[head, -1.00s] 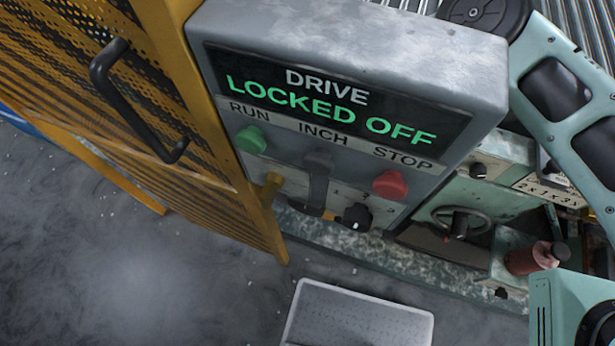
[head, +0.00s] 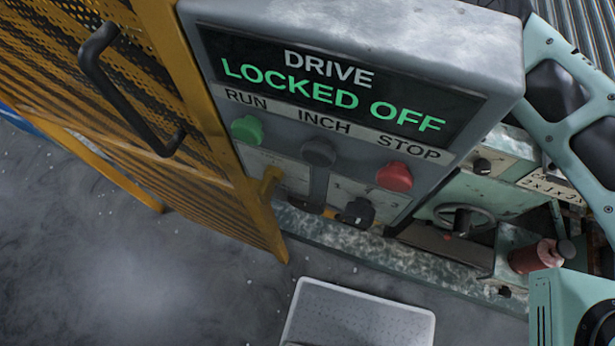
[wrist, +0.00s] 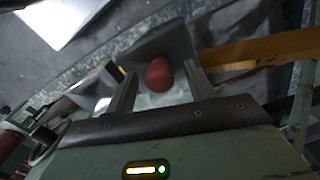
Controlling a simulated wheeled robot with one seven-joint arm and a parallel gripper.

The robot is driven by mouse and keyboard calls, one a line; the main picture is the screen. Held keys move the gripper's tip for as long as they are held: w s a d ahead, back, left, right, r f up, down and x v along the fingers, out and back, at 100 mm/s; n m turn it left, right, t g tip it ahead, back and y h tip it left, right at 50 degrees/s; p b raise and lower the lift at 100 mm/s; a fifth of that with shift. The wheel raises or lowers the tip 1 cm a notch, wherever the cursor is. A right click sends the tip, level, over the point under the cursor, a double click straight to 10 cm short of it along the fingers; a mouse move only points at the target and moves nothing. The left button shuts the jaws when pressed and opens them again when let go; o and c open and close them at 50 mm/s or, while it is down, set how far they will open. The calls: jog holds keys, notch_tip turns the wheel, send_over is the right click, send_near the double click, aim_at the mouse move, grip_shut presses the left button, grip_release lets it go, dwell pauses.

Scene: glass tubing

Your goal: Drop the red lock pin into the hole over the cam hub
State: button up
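A red rounded knob (wrist: 158,75), which looks like the head of the red lock pin, shows in the middle of the wrist view. My gripper (wrist: 161,78) has its two fingers apart, one on each side of this knob, with pale gaps between. I see no clear contact between fingers and knob. The knob's shaft and what lies under it are hidden. The cam hub and its hole cannot be made out in either view. My gripper is not visible in the head view, where the drive panel covers much of the scene.
The grey drive panel (head: 360,25) reads LOCKED OFF and carries a red stop button (head: 394,176). A yellow mesh guard (head: 165,120) with a black handle stands at left. A red cylinder (head: 530,257) and a handwheel (head: 465,222) are at right. A pale tray (head: 357,318) lies below.

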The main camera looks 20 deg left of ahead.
notch_tip(320, 180, up, 12)
jog(key=b, duration=0.1)
dwell(0.6)
dwell(0.5)
